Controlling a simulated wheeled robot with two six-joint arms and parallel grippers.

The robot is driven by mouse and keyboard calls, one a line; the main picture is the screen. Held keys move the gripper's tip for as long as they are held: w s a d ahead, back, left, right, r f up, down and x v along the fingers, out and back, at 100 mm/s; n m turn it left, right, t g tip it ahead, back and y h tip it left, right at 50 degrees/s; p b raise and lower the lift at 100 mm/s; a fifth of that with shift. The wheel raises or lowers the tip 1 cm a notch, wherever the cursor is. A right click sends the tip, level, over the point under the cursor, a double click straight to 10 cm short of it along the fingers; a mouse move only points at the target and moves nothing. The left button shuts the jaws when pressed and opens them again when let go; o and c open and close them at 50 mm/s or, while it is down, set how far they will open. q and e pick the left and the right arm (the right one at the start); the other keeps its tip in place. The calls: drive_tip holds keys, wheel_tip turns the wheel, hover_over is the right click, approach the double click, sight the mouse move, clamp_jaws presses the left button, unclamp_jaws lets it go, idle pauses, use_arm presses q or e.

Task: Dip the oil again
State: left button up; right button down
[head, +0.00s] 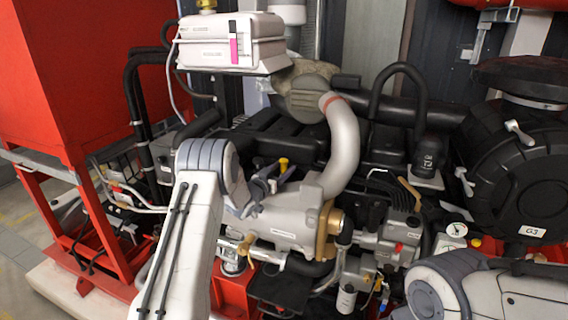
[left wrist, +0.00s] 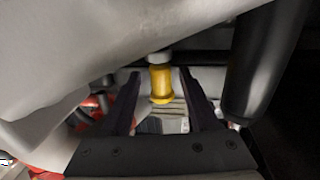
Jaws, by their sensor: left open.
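The yellow dipstick handle (head: 283,163) stands upright on the engine, near the middle of the head view. In the left wrist view the yellow handle (left wrist: 160,85) shows as a small waisted cylinder under a grey fitting. My left gripper (head: 271,180) is right at the handle, with its dark fingers apart. In the left wrist view the fingers of the left gripper (left wrist: 161,76) lie one on each side of the handle, with gaps between. The stick below the handle is hidden. My right gripper is out of view.
A thick grey pipe (head: 344,140) curves up just right of the handle. A white control box (head: 230,45) is mounted behind. A red tank (head: 85,60) stands on the left, and a round black housing (head: 515,165) on the right. A black tube (left wrist: 262,65) runs close by the left gripper.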

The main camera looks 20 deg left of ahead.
use_arm(q)
drive_tip(key=shift+w+d, duration=0.1)
drive_tip(key=shift+w, duration=0.55)
clamp_jaws()
drive_tip(key=shift+r, duration=0.15)
idle(1.0)
